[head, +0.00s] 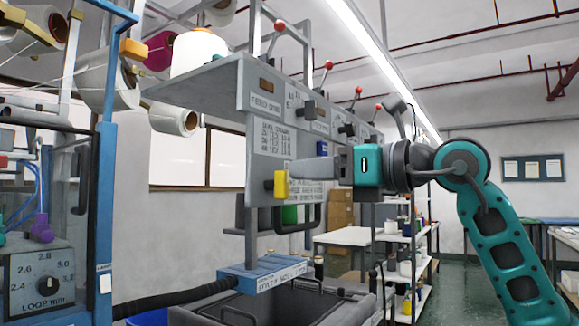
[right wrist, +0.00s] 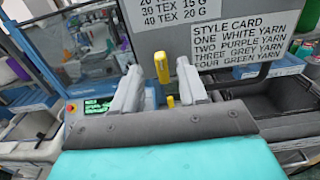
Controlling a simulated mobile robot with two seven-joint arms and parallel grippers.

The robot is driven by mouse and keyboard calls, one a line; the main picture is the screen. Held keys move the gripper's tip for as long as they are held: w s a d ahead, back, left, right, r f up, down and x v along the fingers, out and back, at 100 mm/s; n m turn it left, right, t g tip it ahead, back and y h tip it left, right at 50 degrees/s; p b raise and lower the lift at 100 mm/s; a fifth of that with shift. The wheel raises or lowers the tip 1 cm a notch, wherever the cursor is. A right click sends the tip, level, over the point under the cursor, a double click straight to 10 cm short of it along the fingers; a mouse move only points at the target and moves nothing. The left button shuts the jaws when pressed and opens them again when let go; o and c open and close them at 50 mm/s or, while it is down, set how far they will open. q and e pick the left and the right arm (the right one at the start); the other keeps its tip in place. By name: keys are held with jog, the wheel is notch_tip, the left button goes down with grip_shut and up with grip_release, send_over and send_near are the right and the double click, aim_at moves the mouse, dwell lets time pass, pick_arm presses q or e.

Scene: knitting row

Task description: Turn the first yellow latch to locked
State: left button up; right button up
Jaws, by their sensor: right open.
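A yellow latch (head: 281,184) sticks out at the lower edge of the grey machine panel in the head view. In the right wrist view its upright yellow bar (right wrist: 161,68) stands just beyond my fingertips, with a smaller yellow piece (right wrist: 171,101) below it. My right gripper (head: 296,173) points left at the latch from the right. In the right wrist view its two grey fingers (right wrist: 158,85) are apart, with the yellow parts showing in the gap between them. I cannot tell whether a finger touches the latch. My left gripper is not in view.
The grey panel (head: 258,82) carries labels, and red-ball levers (head: 279,25) rise above it. A white yarn cone (head: 199,52) stands on top. A blue machine frame (head: 105,200) is at left. A dark bin (head: 280,305) lies below. Shelves (head: 405,240) stand behind.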

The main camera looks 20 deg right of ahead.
aim_at(287, 172)
jog(key=shift+p+x, duration=0.3)
jog(key=shift+x, duration=2.1)
grip_shut()
